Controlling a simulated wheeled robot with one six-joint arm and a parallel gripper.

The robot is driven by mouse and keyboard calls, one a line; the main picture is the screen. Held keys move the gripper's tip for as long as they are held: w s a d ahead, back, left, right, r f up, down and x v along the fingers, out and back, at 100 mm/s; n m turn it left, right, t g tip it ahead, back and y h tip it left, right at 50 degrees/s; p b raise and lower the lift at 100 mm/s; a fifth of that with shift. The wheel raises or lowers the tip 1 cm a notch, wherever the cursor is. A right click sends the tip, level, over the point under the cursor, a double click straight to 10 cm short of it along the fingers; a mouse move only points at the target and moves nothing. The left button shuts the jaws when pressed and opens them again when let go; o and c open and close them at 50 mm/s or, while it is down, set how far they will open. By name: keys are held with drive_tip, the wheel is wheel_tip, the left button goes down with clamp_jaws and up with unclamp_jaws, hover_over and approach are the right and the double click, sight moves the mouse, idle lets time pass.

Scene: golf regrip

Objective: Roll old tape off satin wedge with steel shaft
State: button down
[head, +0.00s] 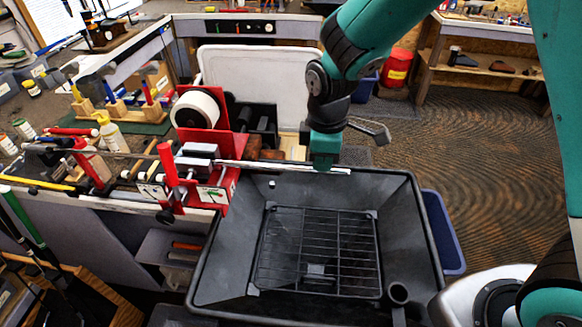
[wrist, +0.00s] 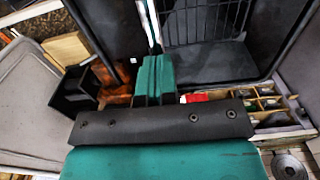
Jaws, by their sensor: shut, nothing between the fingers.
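A steel shaft (head: 120,154) runs level from the left of the bench through the red vise (head: 208,188). Its pale, tape-covered end (head: 285,167) sticks out to the right over the back rim of the black tub. My gripper (head: 324,162) is shut and empty, pointing down at this end. In the wrist view the pale strip (wrist: 150,25) runs up to my green fingers (wrist: 155,80), which hide part of it. I cannot tell whether they touch it. A grey club head (head: 371,130) shows right of my gripper; I cannot tell whether it belongs to this shaft.
The black tub (head: 428,250) with a wire rack (head: 318,250) lies below my gripper. A tape roll (head: 197,109) on a red stand, hammers and bottles crowd the bench at left. A blue bin (head: 440,232) stands right of the tub. The carpet at right is mostly clear.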

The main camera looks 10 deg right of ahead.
drive_tip(key=shift+s+d, duration=0.25)
drive_tip(key=shift+d, duration=0.45)
drive_tip(key=shift+s+d, duration=0.2)
drive_tip(key=shift+d, duration=0.5)
drive_tip(key=shift+s+d, duration=0.25)
drive_tip(key=shift+d, duration=0.45)
wheel_tip(320, 180, up, 7)
drive_tip(key=p, duration=0.6)
